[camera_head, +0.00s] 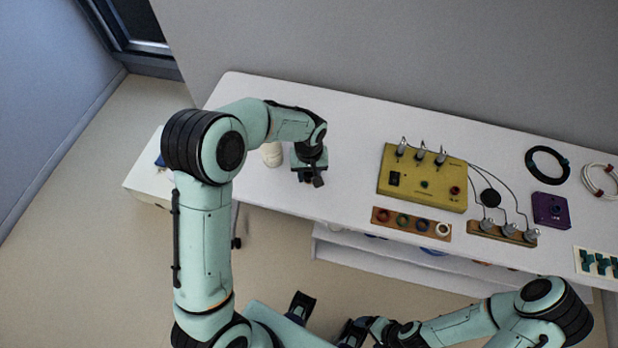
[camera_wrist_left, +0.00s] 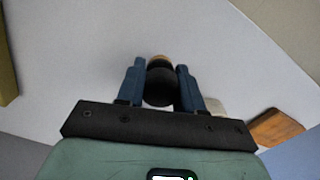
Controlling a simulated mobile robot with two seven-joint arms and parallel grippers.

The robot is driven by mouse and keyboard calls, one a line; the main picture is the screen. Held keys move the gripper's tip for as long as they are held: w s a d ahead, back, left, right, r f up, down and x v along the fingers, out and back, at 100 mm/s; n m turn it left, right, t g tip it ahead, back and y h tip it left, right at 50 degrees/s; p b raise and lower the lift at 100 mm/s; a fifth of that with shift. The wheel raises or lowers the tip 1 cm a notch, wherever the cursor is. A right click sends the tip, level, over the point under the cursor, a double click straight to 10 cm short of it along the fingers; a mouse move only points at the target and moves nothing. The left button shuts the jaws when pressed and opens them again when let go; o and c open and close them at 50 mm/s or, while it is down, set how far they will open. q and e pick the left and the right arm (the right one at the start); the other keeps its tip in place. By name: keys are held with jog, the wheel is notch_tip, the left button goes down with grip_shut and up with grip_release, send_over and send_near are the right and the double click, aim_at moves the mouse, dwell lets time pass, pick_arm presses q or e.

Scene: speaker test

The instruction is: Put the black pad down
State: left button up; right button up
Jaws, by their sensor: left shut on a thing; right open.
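My left gripper (camera_head: 314,180) hangs over the left part of the white table (camera_head: 345,125). In the left wrist view its two blue fingers (camera_wrist_left: 160,88) are shut on a rounded black thing, which I take for the black pad (camera_wrist_left: 158,86). A tan edge shows just beyond it. In the head view the pad is hard to make out under the gripper, and I cannot tell whether it touches the table. My right gripper (camera_head: 352,332) is open, low at the bottom of the head view, away from the table.
A yellow box (camera_head: 420,182) with clips and wires stands right of my left gripper. A pale object (camera_head: 271,154) is close left of the gripper.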

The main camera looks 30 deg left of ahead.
aim_at(309, 179)
pick_arm(q)
notch_tip(309, 179, down, 3)
jog(key=shift+r, duration=0.1)
jog(key=o, duration=1)
jog(key=shift+f, duration=0.2)
jog(key=shift+r, duration=0.25)
notch_tip(309, 179, up, 12)
jog(key=shift+p, duration=0.4)
